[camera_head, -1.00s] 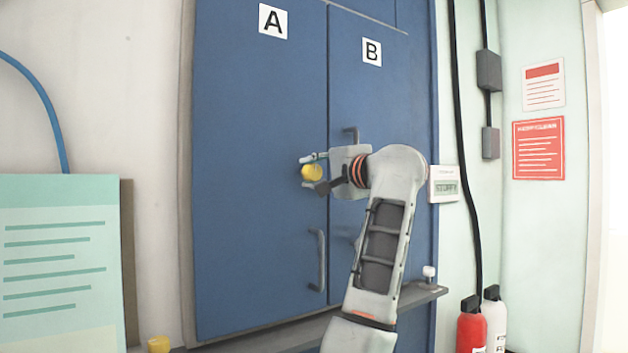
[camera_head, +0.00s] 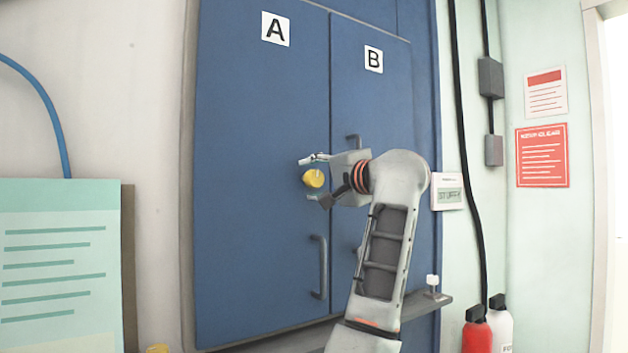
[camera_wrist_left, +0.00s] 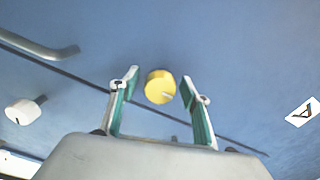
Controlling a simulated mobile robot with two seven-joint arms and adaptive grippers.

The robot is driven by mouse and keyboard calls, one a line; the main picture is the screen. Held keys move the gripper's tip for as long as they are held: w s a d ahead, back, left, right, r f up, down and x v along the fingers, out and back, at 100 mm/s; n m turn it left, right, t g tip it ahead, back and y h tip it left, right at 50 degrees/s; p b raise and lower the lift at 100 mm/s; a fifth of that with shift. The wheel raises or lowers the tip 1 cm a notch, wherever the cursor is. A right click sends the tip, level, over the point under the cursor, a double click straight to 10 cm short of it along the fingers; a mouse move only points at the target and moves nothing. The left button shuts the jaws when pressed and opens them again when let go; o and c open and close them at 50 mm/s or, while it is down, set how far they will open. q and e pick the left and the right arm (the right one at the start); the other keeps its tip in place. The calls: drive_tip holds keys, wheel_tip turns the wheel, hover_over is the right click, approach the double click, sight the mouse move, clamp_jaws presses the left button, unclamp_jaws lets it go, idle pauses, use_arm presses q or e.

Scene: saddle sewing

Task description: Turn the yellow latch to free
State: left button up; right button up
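The yellow latch (camera_head: 314,178) is a round knob on blue door A (camera_head: 260,130), near the seam with door B. My left gripper (camera_head: 309,179) is in front of the doors, its fingers open above and below the latch. In the left wrist view the latch (camera_wrist_left: 160,87) shows a pale mark on its face. It sits between the two fingertips (camera_wrist_left: 160,76), with a gap on each side. My right gripper is in no view.
Door A has a grey handle (camera_head: 319,266) below the latch. Door B (camera_head: 385,110) is partly hidden by my left arm. A white knob (camera_wrist_left: 18,111) shows in the left wrist view. A ledge (camera_head: 425,304) runs below the doors; a red extinguisher (camera_head: 476,332) stands right.

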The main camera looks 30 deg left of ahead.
use_arm(q)
drive_tip(key=v, duration=0.7)
drive_tip(key=shift+d, duration=0.2)
drive_tip(key=shift+s, duration=0.1)
idle(0.4)
